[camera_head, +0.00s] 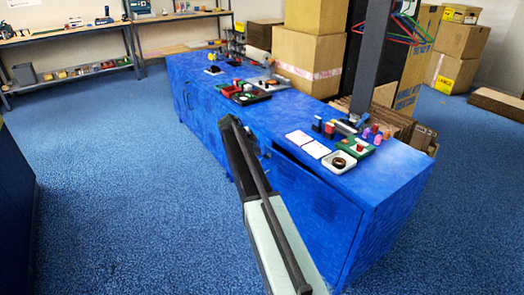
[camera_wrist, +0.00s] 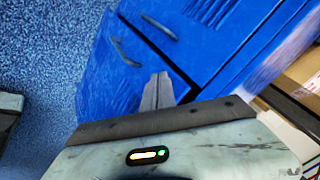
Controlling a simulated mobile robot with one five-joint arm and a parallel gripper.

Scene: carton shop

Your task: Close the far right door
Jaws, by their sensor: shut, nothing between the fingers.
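The far right door (camera_head: 312,205) is the right-hand front panel of the long blue cabinet (camera_head: 405,185). It stands slightly ajar, with a dark gap along its top edge in the head view. In the wrist view, two blue door panels with bar handles (camera_wrist: 125,52) (camera_wrist: 160,27) show, with a dark gap between them. My gripper (camera_wrist: 157,78) is shut and empty, its tips in front of the blue panels near the dark gap. Whether they touch a panel I cannot tell. In the head view my arm hides part of the cabinet front.
Cartons (camera_head: 308,55) and a dark post (camera_head: 371,50) stand behind. Blue carpet (camera_head: 120,190) is clear to the left of the cabinet.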

